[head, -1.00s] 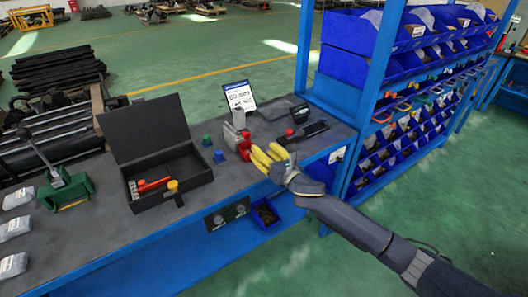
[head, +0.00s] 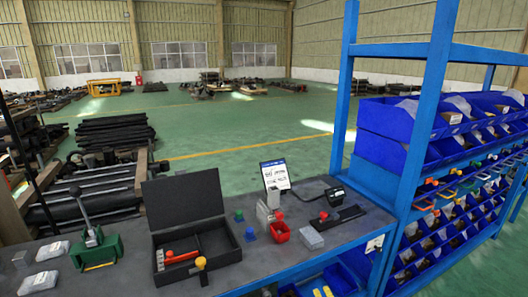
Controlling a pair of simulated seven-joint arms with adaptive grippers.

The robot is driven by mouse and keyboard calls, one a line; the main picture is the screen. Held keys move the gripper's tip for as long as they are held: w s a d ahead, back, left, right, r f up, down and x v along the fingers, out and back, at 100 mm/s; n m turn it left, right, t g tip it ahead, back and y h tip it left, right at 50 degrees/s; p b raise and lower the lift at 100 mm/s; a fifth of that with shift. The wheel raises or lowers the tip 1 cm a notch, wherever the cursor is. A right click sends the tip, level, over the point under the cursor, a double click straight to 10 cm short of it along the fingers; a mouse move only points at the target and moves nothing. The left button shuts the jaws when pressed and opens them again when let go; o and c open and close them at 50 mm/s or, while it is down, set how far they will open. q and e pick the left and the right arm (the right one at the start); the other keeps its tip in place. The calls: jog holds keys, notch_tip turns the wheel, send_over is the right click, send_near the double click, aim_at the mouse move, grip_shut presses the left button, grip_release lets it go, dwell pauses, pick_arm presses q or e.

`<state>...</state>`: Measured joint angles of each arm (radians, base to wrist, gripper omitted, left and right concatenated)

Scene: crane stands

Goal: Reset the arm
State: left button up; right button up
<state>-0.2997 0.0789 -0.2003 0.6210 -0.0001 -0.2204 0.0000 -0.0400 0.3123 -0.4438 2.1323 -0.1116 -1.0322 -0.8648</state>
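The rest of that arm is out of view. My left gripper is not in view.
An open black case (head: 222,250) holds a red-handled tool (head: 182,257). A green lever tool (head: 95,248) stands left. A sign (head: 275,175) stands at the bench's back. A blue shelf rack (head: 420,150) with blue bins (head: 390,160) rises at right.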

jog(key=s+d+f+m+g+h, duration=0.2)
jog(key=s+d+m, duration=0.3)
jog(key=s, duration=0.4)
jog(key=s+d+f+m+g+h, duration=0.2)
jog(key=s+d+f+m+g, duration=0.15)
jog(key=s, duration=0.45)
jog(key=s+d+f+m+g+h, duration=0.1)
jog(key=s+d+m+g, duration=0.1)
jog(key=s+d+m, duration=0.55)
jog(key=s+a+f+g+y, duration=0.1)
jog(key=s+a+f, duration=0.15)
jog(key=f, duration=0.85)
jog(key=s+a+f+n+g+y, duration=0.1)
jog(key=a+f, duration=0.2)
jog(key=f, duration=0.7)
jog(key=s+a+f+y, duration=0.1)
jog(key=a+f, duration=0.2)
jog(key=f, duration=0.8)
jog(key=s+f+m+g+y, duration=0.1)
jog(key=s+f+m+g, duration=0.1)
jog(key=s+f, duration=1.8)
jog(key=shift+s+d+f+g, duration=0.2)
jog(key=shift+s+g, duration=0.45)
jog(key=shift+s, duration=0.3)
